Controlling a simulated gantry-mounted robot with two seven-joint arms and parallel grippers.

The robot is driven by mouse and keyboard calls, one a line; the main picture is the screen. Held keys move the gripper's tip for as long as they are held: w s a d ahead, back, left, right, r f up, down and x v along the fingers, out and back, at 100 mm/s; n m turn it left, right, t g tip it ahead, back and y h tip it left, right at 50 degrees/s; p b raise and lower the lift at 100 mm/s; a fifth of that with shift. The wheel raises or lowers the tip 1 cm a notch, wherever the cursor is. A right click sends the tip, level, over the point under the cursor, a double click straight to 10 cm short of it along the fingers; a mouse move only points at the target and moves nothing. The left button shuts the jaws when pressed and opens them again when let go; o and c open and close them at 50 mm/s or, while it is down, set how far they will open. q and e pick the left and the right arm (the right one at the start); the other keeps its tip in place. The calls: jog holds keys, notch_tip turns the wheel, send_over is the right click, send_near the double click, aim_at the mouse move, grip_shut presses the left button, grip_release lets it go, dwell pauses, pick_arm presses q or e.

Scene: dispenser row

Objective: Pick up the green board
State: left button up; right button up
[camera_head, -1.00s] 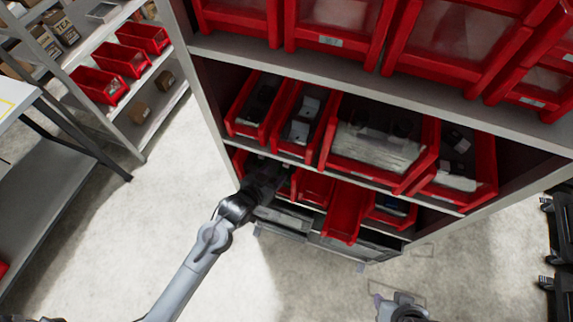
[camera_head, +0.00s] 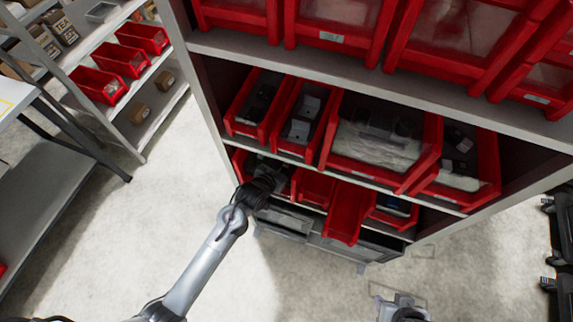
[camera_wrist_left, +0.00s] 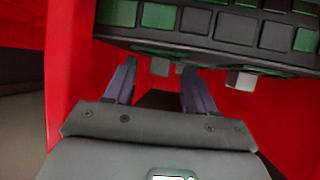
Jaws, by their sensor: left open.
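My left gripper (camera_head: 270,168) reaches into the leftmost red bin of the lower shelf row in the head view. In the left wrist view its two fingers (camera_wrist_left: 160,88) are apart, with nothing held between them. A dark board with green rectangles (camera_wrist_left: 230,28) lies beyond and above the fingertips in the left wrist view, inside the red bin (camera_wrist_left: 70,65). Small grey metal blocks show at its lower edge. I cannot tell whether a finger touches it. The board is not clear in the head view. My right gripper (camera_head: 400,308) is partly visible at the bottom edge; its fingers are unclear.
The shelf board (camera_head: 350,178) and the upper row of filled red bins (camera_head: 385,150) lie just above the left gripper. A red bin (camera_head: 347,215) juts out to its right. The floor (camera_head: 320,285) in front is clear.

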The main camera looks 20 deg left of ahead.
pick_arm(q)
grip_shut()
jog(key=shift+r, duration=0.1)
